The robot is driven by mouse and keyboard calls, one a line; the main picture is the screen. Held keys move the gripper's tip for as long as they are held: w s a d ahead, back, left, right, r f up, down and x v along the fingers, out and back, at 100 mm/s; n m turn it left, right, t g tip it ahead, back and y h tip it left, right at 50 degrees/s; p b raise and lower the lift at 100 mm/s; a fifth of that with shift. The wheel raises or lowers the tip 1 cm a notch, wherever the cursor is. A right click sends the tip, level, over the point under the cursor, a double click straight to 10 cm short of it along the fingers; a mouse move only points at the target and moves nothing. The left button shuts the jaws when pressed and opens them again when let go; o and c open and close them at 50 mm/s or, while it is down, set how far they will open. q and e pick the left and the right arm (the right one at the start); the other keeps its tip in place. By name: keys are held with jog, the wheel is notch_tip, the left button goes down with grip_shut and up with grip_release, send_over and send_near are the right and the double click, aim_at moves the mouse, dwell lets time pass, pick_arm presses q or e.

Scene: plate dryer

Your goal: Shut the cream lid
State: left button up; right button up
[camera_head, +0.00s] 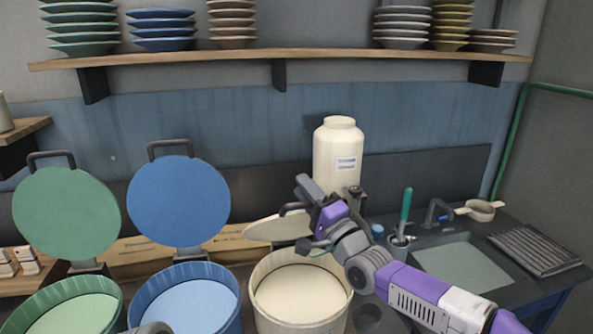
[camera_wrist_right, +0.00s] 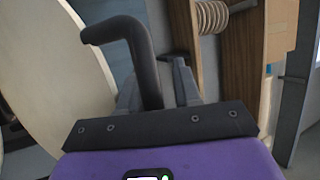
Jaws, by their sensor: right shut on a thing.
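The cream lid (camera_head: 276,229) is tipped partway down above the cream bucket (camera_head: 301,303), apart from most of its rim. It shows close up at the left of the right wrist view (camera_wrist_right: 45,65). My right gripper (camera_head: 303,201) is at the lid's dark bar handle (camera_head: 294,207) and is shut on it. In the wrist view the bent handle (camera_wrist_right: 147,65) runs down between the fingers (camera_wrist_right: 160,92).
A green lid (camera_head: 66,213) and a blue lid (camera_head: 178,202) stand upright behind their open buckets. A large cream jar (camera_head: 337,157) stands behind my right gripper. A sink (camera_head: 463,265) and a utensil cup (camera_head: 398,246) are at the right. A plate shelf (camera_head: 230,58) runs above.

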jog(key=shift+w+a+r+p, duration=0.15)
jog(key=shift+w+r+p, duration=0.15)
jog(key=shift+r+p, duration=0.15)
jog(key=shift+s+d+f+b, duration=0.2)
jog(key=shift+f+b, duration=0.05)
jog(key=shift+b, duration=0.3)
jog(key=b+v, duration=0.4)
jog(key=v, duration=0.3)
jog(key=shift+s+d+f, duration=0.2)
jog(key=shift+d, duration=0.1)
